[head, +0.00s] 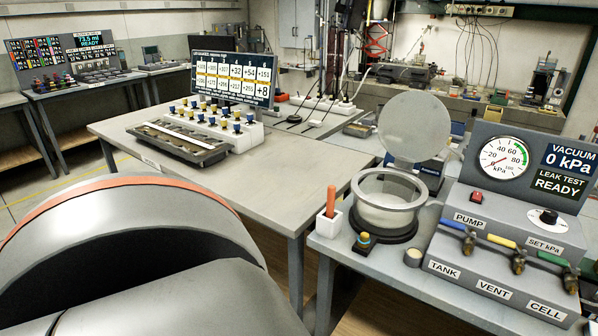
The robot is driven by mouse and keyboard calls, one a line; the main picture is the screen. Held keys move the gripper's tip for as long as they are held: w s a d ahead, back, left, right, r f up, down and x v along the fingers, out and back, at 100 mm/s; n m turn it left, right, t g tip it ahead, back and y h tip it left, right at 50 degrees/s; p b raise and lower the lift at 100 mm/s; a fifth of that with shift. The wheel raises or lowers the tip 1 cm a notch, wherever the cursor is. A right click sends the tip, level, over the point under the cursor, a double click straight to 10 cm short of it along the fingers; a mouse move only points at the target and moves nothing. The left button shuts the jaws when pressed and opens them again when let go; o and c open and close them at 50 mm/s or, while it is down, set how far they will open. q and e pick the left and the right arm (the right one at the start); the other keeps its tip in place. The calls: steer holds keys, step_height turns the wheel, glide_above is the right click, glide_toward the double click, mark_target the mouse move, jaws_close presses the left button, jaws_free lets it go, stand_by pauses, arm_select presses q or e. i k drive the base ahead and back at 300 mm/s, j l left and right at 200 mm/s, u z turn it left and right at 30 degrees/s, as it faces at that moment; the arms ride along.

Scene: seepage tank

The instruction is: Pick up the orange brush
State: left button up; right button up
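The orange brush (331,199) stands upright in a small white holder (328,223), with its orange handle sticking up out of the top. Its lower end is hidden inside the holder. Neither of my grippers shows in the head view. A large grey rounded part with an orange band, apparently of my own body or arm, fills the lower left.
Right of the brush is a round vessel (385,205) with its disc lid (414,126) raised. A small amber-and-blue jar (364,241) stands close by. A vacuum panel (507,240) with valves fills the bench's right. A grey table (258,170) stands left, its near part clear.

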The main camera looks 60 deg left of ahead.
mark_target(331, 189)
steer(key=u, duration=1.65)
